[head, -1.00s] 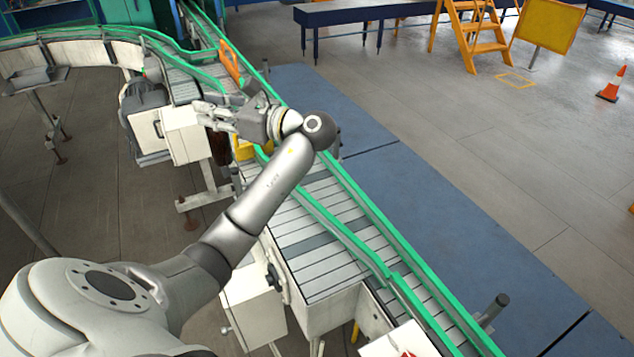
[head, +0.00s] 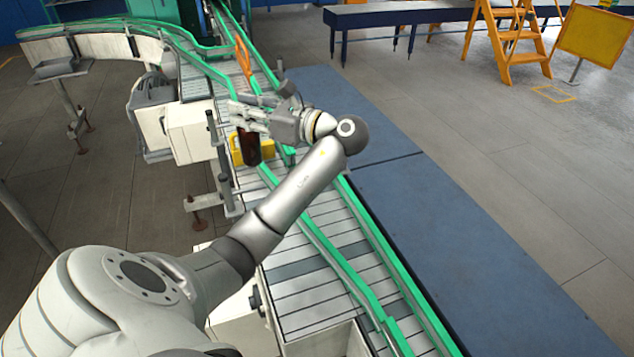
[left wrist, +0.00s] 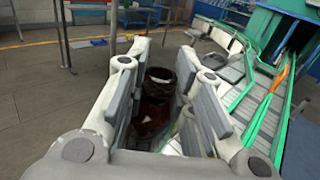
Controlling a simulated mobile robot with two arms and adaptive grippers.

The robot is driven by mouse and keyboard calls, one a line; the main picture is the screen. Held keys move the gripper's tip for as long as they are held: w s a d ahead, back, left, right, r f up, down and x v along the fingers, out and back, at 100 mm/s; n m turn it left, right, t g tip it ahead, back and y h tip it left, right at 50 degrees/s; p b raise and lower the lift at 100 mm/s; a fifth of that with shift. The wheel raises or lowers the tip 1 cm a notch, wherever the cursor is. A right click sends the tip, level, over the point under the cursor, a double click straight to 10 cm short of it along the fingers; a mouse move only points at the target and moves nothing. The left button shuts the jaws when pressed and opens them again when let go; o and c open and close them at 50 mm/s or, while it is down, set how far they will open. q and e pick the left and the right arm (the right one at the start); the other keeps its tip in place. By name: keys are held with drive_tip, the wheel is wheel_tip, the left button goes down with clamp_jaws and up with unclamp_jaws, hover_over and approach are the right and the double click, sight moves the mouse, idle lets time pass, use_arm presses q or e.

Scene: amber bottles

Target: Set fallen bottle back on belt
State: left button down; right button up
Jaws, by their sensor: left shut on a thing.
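A dark amber bottle (head: 249,149) hangs roughly upright below my left gripper (head: 243,117) in the head view. In the left wrist view the bottle (left wrist: 157,100) sits between the two fingers of the left gripper (left wrist: 160,85), its round dark top toward the camera. The gripper is shut on it. The slatted conveyor belt (head: 310,290) with green rails runs from the lower right to the far left. The bottle is at the belt's left side; I cannot tell whether it touches anything below. My left arm hides part of the belt. My right gripper is not in view.
A yellow part (head: 267,147) is close to the bottle at the belt's left side. A white box (head: 190,132) and a metal post (head: 219,165) stand left of it. The blue floor strip (head: 440,215) is clear.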

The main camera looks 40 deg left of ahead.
use_arm(q)
drive_tip(key=f+b, duration=0.1)
drive_tip(key=f, duration=0.1)
drive_tip(key=f+b, duration=0.1)
drive_tip(key=b, duration=0.1)
drive_tip(key=shift+w+f, duration=0.2)
drive_tip(key=shift+f, duration=0.15)
drive_tip(key=shift+w+f, duration=0.1)
drive_tip(key=shift+f, duration=0.25)
drive_tip(key=shift+w+f, duration=0.1)
drive_tip(key=shift+w+d+f, duration=0.1)
drive_tip(key=shift+w+d, duration=0.1)
drive_tip(key=shift+w, duration=0.1)
drive_tip(key=w+d+f+p, duration=0.1)
drive_tip(key=w+d+f, duration=0.5)
drive_tip(key=w+f, duration=0.5)
drive_tip(key=shift+w+d+f, duration=0.15)
drive_tip(key=shift+d+f, duration=0.05)
drive_tip(key=shift+f, duration=0.6)
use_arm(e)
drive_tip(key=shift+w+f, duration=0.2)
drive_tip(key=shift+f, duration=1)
